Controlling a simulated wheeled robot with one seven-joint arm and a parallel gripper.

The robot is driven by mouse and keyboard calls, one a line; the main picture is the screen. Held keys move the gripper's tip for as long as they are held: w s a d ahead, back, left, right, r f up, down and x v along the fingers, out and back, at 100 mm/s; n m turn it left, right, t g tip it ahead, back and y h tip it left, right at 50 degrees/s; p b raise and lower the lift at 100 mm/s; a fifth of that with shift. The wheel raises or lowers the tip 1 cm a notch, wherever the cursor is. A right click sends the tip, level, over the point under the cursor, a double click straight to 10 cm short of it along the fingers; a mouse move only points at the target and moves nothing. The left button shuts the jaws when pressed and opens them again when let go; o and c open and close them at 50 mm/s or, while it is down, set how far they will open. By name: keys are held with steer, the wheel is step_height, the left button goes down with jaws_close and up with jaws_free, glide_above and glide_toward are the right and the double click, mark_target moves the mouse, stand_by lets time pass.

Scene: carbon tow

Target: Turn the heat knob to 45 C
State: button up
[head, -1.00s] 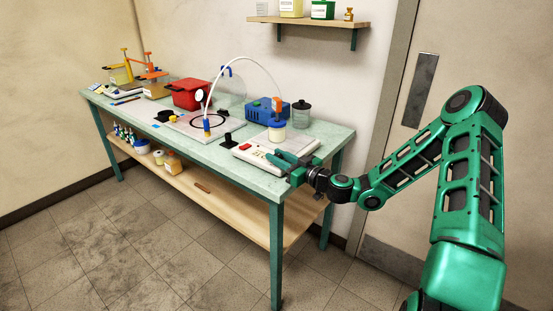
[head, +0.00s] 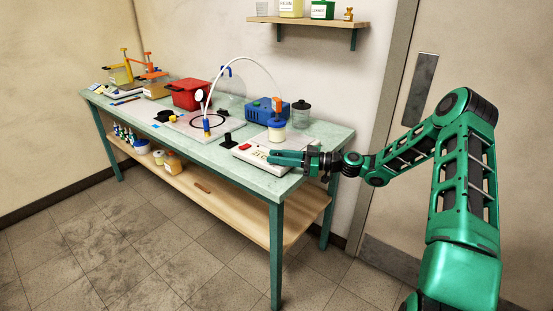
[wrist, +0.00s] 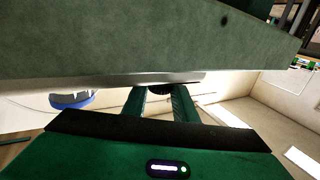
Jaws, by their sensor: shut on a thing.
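The white hot plate (head: 245,154) with a red switch (head: 248,145) on its front panel sits at the right front of the green bench. My gripper (head: 270,156) reaches in from the right, low at that front panel, with its green fingers pointing left. In the wrist view the two fingers (wrist: 164,92) close around a dark round heat knob (wrist: 160,89), mostly hidden by them. The knob's mark and the temperature scale cannot be read in either view.
Behind are a blue pump box (head: 257,111) and a dark glass jar (head: 301,113). A small black stand (head: 227,142) is left of the plate. The floor in front is clear.

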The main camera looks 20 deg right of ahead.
steer(key=shift+w+d+f+n+g+y, duration=0.1)
steer(key=shift+d+n+g+y, duration=0.1)
steer(key=shift+n+g+y, duration=0.3)
steer(key=o, duration=1)
steer(key=shift+o, duration=0.2)
steer(key=v, duration=1)
steer(key=shift+d+r, duration=0.2)
steer(key=shift+d, duration=0.15)
